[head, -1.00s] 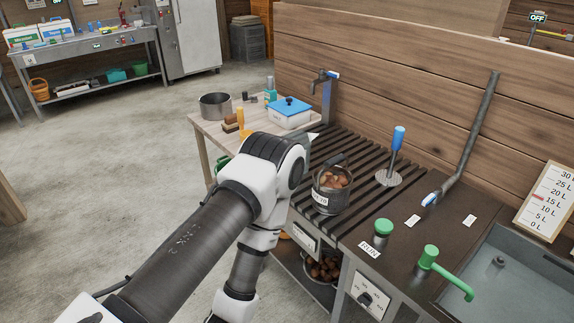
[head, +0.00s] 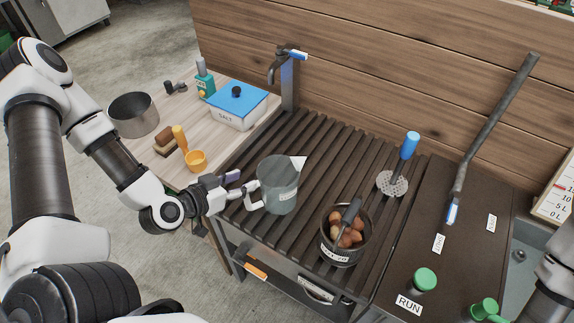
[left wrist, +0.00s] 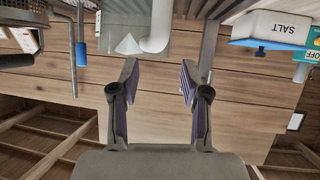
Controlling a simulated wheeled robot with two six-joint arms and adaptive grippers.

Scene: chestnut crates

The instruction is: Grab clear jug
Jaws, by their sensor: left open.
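The clear jug (head: 279,190) stands upright on the dark slatted rack, with a pale handle on its left and a white pointed piece at its rim. My left gripper (head: 236,187) is open beside the handle. In the left wrist view, the image appears upside down. The jug's white handle (left wrist: 157,34) lies just beyond the gap between the open fingertips of my left gripper (left wrist: 158,76), and nothing is held. I cannot tell whether a finger touches the handle. My right gripper is not in view.
A pot of chestnuts (head: 333,254) with a dark handled tool stands right of the jug. The salt box (head: 234,112), orange scoop (head: 196,161) and grey pan (head: 133,116) are on the wooden table at left. A tap (head: 288,78) rises behind the rack.

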